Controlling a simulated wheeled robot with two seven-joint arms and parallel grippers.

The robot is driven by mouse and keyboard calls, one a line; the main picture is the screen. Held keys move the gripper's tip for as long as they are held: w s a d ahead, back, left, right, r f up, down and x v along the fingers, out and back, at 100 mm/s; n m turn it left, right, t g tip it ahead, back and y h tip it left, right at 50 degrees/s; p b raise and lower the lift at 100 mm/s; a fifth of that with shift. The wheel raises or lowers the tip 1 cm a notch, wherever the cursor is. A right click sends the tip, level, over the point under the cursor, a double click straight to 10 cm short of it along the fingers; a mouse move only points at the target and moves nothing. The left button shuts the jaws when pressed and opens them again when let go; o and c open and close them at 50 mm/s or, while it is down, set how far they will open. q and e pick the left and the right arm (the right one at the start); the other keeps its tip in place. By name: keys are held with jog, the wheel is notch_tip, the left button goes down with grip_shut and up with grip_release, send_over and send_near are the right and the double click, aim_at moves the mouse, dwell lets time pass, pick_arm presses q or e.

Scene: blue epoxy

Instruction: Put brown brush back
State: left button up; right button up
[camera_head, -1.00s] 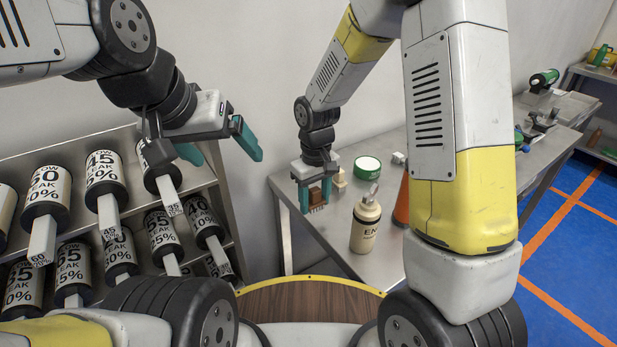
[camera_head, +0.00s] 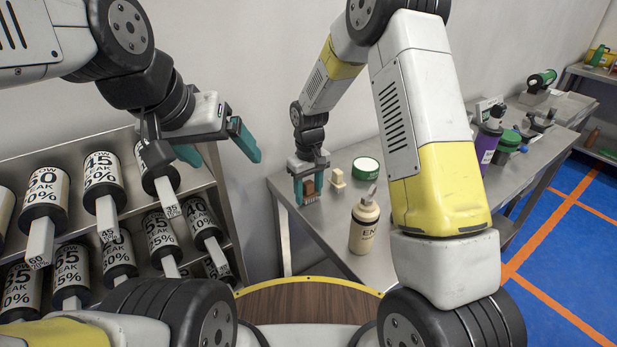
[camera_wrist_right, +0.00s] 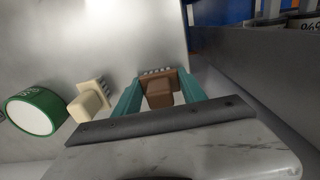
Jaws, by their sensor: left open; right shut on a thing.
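The brown brush (camera_head: 309,188) is between the teal fingers of my right gripper (camera_head: 309,187), bristles down, over the left end of the metal table. In the right wrist view the brown brush (camera_wrist_right: 160,90) sits between both fingers (camera_wrist_right: 165,98), with its bristles at the far side. I cannot tell whether the bristles touch the table. A cream brush (camera_head: 337,180) stands just right of it and also shows in the right wrist view (camera_wrist_right: 90,101). My left gripper (camera_head: 217,148) is open and empty in front of the shelf at left.
The metal table (camera_head: 325,225) also holds a green-rimmed round container (camera_head: 366,169), a cream bottle (camera_head: 364,225) and a purple bottle (camera_head: 487,143). A shelf of labelled cylinders (camera_head: 105,180) stands at left. The table's left edge is close to the brown brush.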

aim_at(309, 182)
jog(key=shift+f, duration=0.1)
jog(key=o, duration=1.2)
notch_tip(309, 182, up, 11)
jog(key=shift+r, duration=0.1)
jog(key=shift+d+r, duration=0.1)
jog(key=shift+r, duration=0.55)
jog(key=s+d+r+m+t+y, duration=0.1)
jog(key=s+d+r, duration=0.3)
jog(key=r, duration=0.2)
jog(key=s+d+r+m+t, duration=0.1)
jog(key=s+d+r+m, duration=0.1)
jog(key=s+d+r, duration=0.3)
jog(key=shift+s+d+r+m+t+y, duration=0.2)
jog(key=shift+s+d+r+m+t, duration=0.5)
jog(key=shift+s, duration=1.85)
jog(key=shift+s+d+r+m+t+y, duration=0.3)
jog(key=shift+s+d+r+t, duration=0.55)
jog(key=shift+s, duration=1.65)
jog(key=shift+s+d+r+m+t+y, duration=0.1)
jog(key=shift+s+d+r+m+t, duration=0.7)
jog(key=shift+s, duration=1.75)
